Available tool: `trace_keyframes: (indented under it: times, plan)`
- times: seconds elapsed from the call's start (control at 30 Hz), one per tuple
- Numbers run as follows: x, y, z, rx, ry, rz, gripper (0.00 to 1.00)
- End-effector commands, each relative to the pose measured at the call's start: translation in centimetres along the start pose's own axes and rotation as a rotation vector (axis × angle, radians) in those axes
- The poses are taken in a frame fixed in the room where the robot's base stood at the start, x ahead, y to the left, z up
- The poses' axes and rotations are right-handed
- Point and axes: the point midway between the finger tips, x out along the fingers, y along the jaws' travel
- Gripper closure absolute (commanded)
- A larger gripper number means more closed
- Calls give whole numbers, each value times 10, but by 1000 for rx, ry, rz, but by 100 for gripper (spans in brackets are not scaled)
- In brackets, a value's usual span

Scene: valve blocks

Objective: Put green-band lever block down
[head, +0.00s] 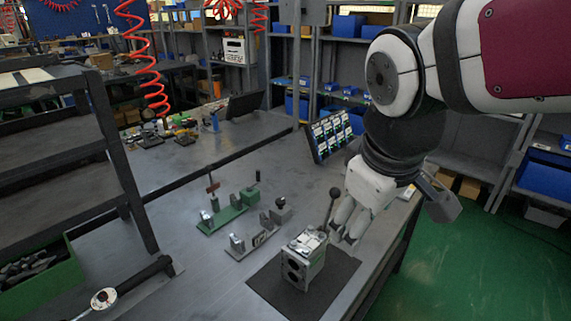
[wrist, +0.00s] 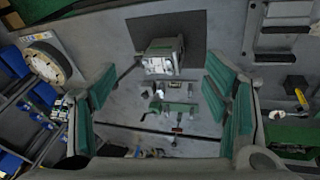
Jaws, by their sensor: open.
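A grey metal lever block (head: 303,262) stands upright on a dark mat (head: 262,285) near the front of the bench. Its black-knobbed lever (head: 333,195) points up; a green band cannot be clearly made out in the head view. My gripper (head: 347,224) is above and to the right of the block, apart from it. In the wrist view my open gripper (wrist: 160,82) has its green-padded fingers wide apart with nothing between the tips. The block (wrist: 162,58) also shows there at the mat's (wrist: 200,30) lower edge, beyond the fingers.
A green-based fixture (head: 222,217) and a grey fixture (head: 250,243) stand left of the block. A dark shelf rack (head: 70,155) and a green bin (head: 40,285) are at the left. The bench middle is partly free.

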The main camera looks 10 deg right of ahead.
Motion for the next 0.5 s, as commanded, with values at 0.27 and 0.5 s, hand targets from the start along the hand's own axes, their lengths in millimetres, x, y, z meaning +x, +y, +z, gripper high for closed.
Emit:
trace_keyframes:
  times: [0.27, 0.5]
  plan:
    - [-25, -25, 39, 408, 129, -71, 30]
    - [-28, -29, 44, 481, 146, -93, 30]
